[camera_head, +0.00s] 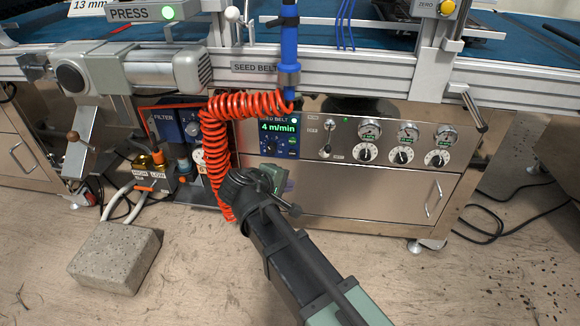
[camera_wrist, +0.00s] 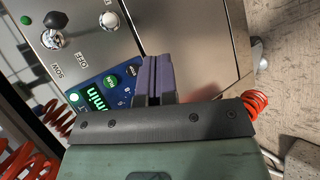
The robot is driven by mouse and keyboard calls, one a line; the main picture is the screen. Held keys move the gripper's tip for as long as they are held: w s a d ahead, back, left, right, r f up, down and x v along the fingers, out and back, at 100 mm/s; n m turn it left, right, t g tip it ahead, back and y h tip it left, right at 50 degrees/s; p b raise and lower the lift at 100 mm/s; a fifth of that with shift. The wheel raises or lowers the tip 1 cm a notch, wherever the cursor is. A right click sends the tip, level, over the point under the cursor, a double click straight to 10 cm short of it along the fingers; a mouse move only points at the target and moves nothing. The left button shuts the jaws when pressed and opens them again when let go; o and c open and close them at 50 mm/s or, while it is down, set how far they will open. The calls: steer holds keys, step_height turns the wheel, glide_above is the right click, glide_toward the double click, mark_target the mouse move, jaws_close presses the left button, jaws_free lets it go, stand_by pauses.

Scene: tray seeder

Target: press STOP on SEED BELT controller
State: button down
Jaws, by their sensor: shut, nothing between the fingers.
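The SEED BELT controller (camera_head: 279,137) is a blue panel on the metal cabinet front. Its display reads 4 m/min and a green lamp is lit. In the wrist view the panel (camera_wrist: 83,88) shows tilted, with a lit green display (camera_wrist: 95,101) and two green round spots, one (camera_wrist: 110,82) lettered. I cannot make out a button marked STOP; my fingers cover part of the panel. My gripper (camera_head: 287,186) is below the controller in the head view. Its purple fingers also show in the wrist view (camera_wrist: 154,78), closed together and empty. Contact with the panel cannot be told.
A coiled orange hose (camera_head: 214,140) hangs just left of the controller. A toggle switch (camera_head: 327,136) and several gauges with knobs (camera_head: 366,153) sit to its right. A blue FILTER unit (camera_head: 178,127) and a concrete block (camera_head: 115,257) are at left. The floor in front is mostly clear.

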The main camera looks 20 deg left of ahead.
mark_target(292, 153)
steer(key=shift+w+r, duration=0.15)
steer(key=shift+w, duration=0.05)
steer(key=w+a, duration=0.1)
steer(key=w, duration=0.7)
steer(key=shift+w+a, duration=0.15)
steer(key=shift+w, duration=0.1)
stand_by(1.9)
steer(key=shift+w, duration=0.4)
steer(key=shift+w+a, duration=0.1)
steer(key=shift+w, duration=0.3)
stand_by(0.4)
steer(key=shift+s, duration=0.8)
